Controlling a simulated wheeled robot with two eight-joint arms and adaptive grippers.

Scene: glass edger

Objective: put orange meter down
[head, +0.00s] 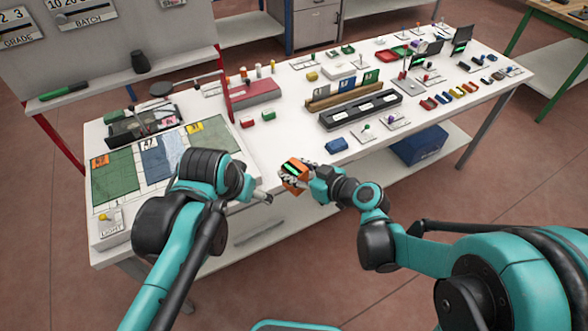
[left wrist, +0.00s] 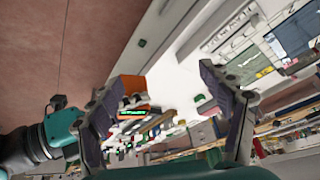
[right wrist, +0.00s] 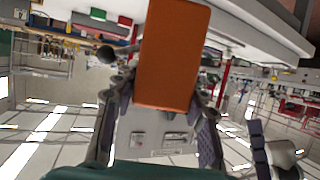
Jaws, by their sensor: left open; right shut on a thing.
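The orange meter (head: 291,170) has an orange case and a dark face with a green display. My right gripper (head: 297,179) is shut on it at the front edge of the white table (head: 282,143); I cannot tell whether it touches the table. In the right wrist view the meter's plain orange side (right wrist: 172,55) stands between the fingers. My left gripper (head: 264,199) is open and empty, a little left of the meter. The left wrist view shows its spread fingers (left wrist: 160,88), with the meter (left wrist: 132,86) near one fingertip.
A blue block (head: 337,145) lies right of the meter near the front edge. Red (head: 247,121) and green (head: 268,115) blocks lie behind it. Bare table lies between.

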